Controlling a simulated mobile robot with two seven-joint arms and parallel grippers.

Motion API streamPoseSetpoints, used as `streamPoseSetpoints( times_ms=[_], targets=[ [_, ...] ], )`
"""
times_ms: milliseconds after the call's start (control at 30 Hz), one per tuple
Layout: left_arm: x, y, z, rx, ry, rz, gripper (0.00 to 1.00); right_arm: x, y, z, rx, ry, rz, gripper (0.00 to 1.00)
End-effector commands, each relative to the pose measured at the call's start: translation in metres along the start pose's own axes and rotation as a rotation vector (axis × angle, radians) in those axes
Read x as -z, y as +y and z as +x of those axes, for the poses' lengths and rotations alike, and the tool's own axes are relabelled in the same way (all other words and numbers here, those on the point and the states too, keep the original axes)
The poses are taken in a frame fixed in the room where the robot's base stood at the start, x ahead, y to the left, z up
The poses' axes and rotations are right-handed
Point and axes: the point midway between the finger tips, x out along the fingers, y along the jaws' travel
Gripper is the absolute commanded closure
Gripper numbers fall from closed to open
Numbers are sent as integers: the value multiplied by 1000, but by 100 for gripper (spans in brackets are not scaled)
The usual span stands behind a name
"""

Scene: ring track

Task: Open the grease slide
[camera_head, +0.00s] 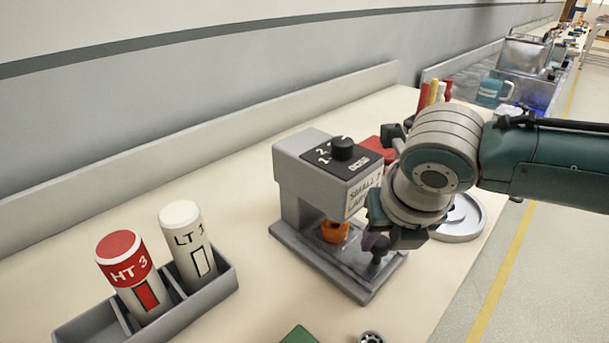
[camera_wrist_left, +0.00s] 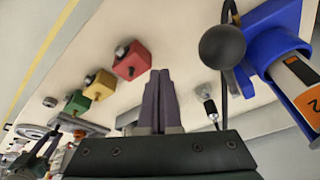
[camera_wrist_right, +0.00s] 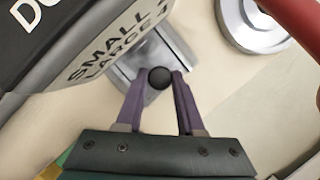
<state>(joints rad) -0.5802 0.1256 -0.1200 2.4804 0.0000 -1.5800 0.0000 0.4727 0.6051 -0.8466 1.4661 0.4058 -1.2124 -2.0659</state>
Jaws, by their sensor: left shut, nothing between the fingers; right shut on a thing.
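The grey grease machine (camera_head: 305,190) stands on the bench with a black dial on top and a label on its front that reads SMALL and LARGE. Its slide (camera_head: 345,268) runs out at the base, with a dark round knob (camera_head: 378,256) at the front end. My right gripper (camera_head: 375,240) is at this knob. In the right wrist view the fingertips (camera_wrist_right: 160,80) are closed on the black knob (camera_wrist_right: 159,78). An orange piece (camera_head: 334,231) sits in the machine's opening. My left gripper (camera_wrist_left: 160,78) is shut and empty, and is out of the head view.
A grey rack (camera_head: 212,292) holds the HT 3 and LT 3 canisters at the left. A round metal dish (camera_head: 462,218) lies right of the machine. The left wrist view shows red, yellow and green blocks (camera_wrist_left: 130,60) and a blue holder (camera_wrist_left: 270,55).

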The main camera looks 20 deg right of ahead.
Motion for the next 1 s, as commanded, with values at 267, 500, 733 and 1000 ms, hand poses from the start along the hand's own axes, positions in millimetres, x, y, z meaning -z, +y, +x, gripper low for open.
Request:
streamPoseSetpoints(
  times_ms=[267, 500, 733, 1000],
  targets=[
    [0, 1, 0, -3, 0, -4, 100, 0, 0, 0, 1, 0, 0, 100],
    [0, 3, 0, -8, 1, -10, 100, 0, 0, 0, 1, 0, 0, 100],
    [0, 3, 0, -8, 1, -9, 100, 0, 0, 0, 1, 0, 0, 100],
    [0, 2, 0, -6, 1, -8, 100, 0, 0, 0, 1, 1, 0, 100]
  ],
)
